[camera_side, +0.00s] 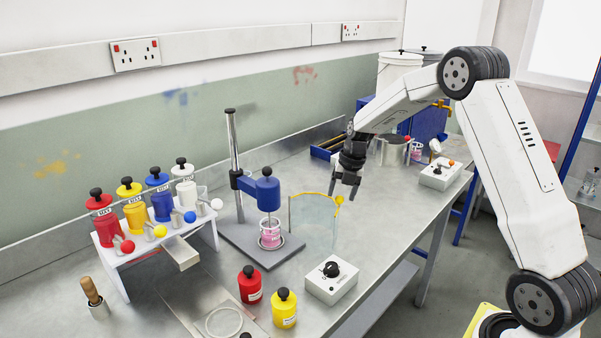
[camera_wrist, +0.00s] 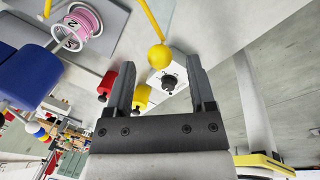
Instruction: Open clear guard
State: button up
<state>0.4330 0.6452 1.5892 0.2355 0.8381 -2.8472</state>
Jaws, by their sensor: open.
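The clear guard (camera_side: 314,222) is a curved transparent sheet with a yellow top edge, standing on the bench just right of the blue stirrer stand. A yellow ball knob (camera_side: 339,199) sits at the right end of that edge. My gripper (camera_side: 344,197) is open and points down at the knob. In the wrist view the yellow ball (camera_wrist: 159,56) shows between the fingertips of my gripper (camera_wrist: 158,62), with its yellow bar (camera_wrist: 150,20) running up and away. I cannot tell whether the fingers touch it. The clear sheet is hard to make out there.
The blue stirrer head (camera_side: 267,193) stands over a pink-filled beaker (camera_side: 270,235) left of the guard.

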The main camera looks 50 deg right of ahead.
jog(key=shift+s+d+r, duration=0.15)
jog(key=shift+s+r, duration=0.05)
jog(key=shift+r, duration=1)
jog(key=shift+s+d+r, duration=0.15)
jog(key=shift+r, duration=1)
jog(key=shift+a, duration=0.1)
jog(key=s+a+f+m, duration=0.2)
jog(key=s+a+m, duration=0.7)
jog(key=m, duration=0.4)
jog(key=s+a+f+m+t+h, duration=0.1)
jog(key=s+a+f+m, duration=0.1)
jog(key=s+a+m, duration=0.8)
jog(key=m, duration=0.3)
jog(key=shift+s+a+f, duration=0.15)
jog(key=shift+f, duration=0.2)
